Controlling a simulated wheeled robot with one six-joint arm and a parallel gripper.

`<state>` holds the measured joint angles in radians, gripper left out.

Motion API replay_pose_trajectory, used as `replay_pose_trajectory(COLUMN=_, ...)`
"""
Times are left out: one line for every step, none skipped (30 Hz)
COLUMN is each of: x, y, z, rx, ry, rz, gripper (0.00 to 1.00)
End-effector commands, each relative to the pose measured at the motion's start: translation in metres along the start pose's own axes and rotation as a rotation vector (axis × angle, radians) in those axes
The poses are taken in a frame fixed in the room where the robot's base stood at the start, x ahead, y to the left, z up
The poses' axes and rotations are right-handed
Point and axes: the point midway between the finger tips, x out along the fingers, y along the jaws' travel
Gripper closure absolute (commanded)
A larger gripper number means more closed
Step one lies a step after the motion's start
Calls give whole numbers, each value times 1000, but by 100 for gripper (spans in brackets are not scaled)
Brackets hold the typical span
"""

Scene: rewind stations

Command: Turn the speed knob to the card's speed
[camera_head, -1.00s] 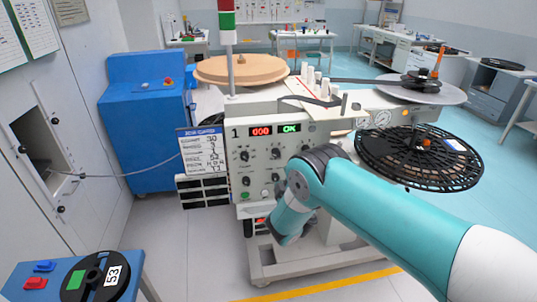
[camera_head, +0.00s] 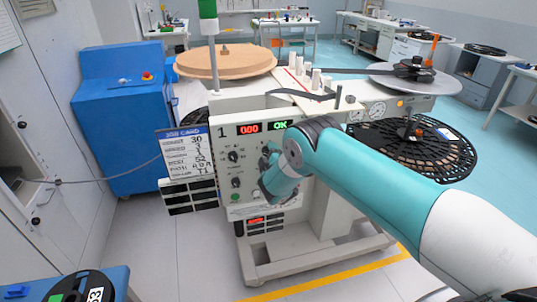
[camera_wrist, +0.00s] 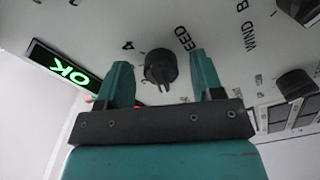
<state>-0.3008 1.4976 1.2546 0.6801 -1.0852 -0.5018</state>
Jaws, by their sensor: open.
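The dark speed knob (camera_wrist: 160,68) is in the wrist view, beside a partly visible label reading "EED". My gripper (camera_wrist: 159,60) is open, one finger on each side of the knob, with gaps visible; I cannot tell how far the tips are from the panel. A "4" mark is left of the knob; other scale marks are partly hidden. In the head view my wrist covers the right part of the control panel (camera_head: 218,165). The job card (camera_head: 188,155) hangs at the panel's left; its small rows are hard to read, with 30 at top.
The green OK display (camera_wrist: 63,68) is left of my fingers in the wrist view, and another knob (camera_wrist: 295,84) is at right. The black perforated reel (camera_head: 425,150) sits at the machine's right. A blue cabinet (camera_head: 120,120) stands left, with clear floor before it.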

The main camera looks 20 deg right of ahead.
Motion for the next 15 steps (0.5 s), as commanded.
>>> replay_pose_trajectory(x=0, y=0, z=-1, rx=0, ry=1, rz=0, gripper=39)
replay_pose_trajectory(x=0, y=0, z=-1, rx=0, ry=1, rz=0, gripper=41)
replay_pose_trajectory(x=0, y=0, z=-1, rx=0, ry=1, rz=-1, gripper=51)
replay_pose_trajectory(x=0, y=0, z=-1, rx=0, ry=1, rz=0, gripper=58)
replay_pose_trajectory(x=0, y=0, z=-1, rx=0, ry=1, rz=0, gripper=64)
replay_pose_trajectory(x=0, y=0, z=0, rx=0, ry=0, rz=0, gripper=74)
replay_pose_trajectory(x=0, y=0, z=0, rx=0, ry=0, rz=0, gripper=80)
replay_pose_trajectory(x=0, y=0, z=0, rx=0, ry=0, rz=0, gripper=87)
replay_pose_trajectory(x=0, y=0, z=0, rx=0, ry=0, rz=0, gripper=89)
replay_pose_trajectory(x=0, y=0, z=0, rx=0, ry=0, rz=0, gripper=89)
replay_pose_trajectory(x=0, y=0, z=0, rx=1, ry=-1, rz=0, gripper=89)
replay_pose_trajectory(x=0, y=0, z=1, rx=2, ry=-1, rz=0, gripper=88)
replay_pose_trajectory(x=0, y=0, z=1, rx=3, ry=-1, rz=0, gripper=88)
replay_pose_trajectory(x=0, y=0, z=1, rx=5, ry=-1, rz=0, gripper=88)
replay_pose_trajectory(x=0, y=0, z=2, rx=10, ry=-1, rz=0, gripper=88)
